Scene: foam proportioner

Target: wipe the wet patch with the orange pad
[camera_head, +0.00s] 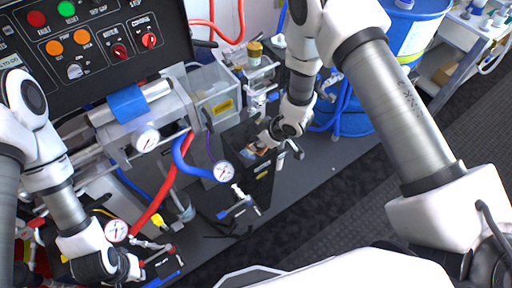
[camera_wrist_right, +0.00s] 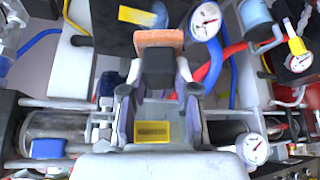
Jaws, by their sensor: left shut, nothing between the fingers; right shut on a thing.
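The orange pad (camera_wrist_right: 158,38) sits at the tips of my right gripper (camera_wrist_right: 158,75), which is shut on it; a dark block lies between the pad and the fingers. In the head view the right gripper (camera_head: 263,142) reaches down at the open top of a black box (camera_head: 263,188), and a little orange shows beneath it. Whether the pad touches anything is unclear. My left gripper (camera_head: 134,267) is shut and empty at the lower left, close to hoses and fittings. I cannot make out the wet patch in either view.
A black control panel (camera_head: 90,40) stands at the upper left. Pressure gauges (camera_head: 222,171), a red hose (camera_head: 165,185) and a blue hose (camera_head: 187,160) crowd the middle. A blue drum (camera_head: 412,35) stands at the upper right. The dark floor (camera_head: 330,215) at right is clear.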

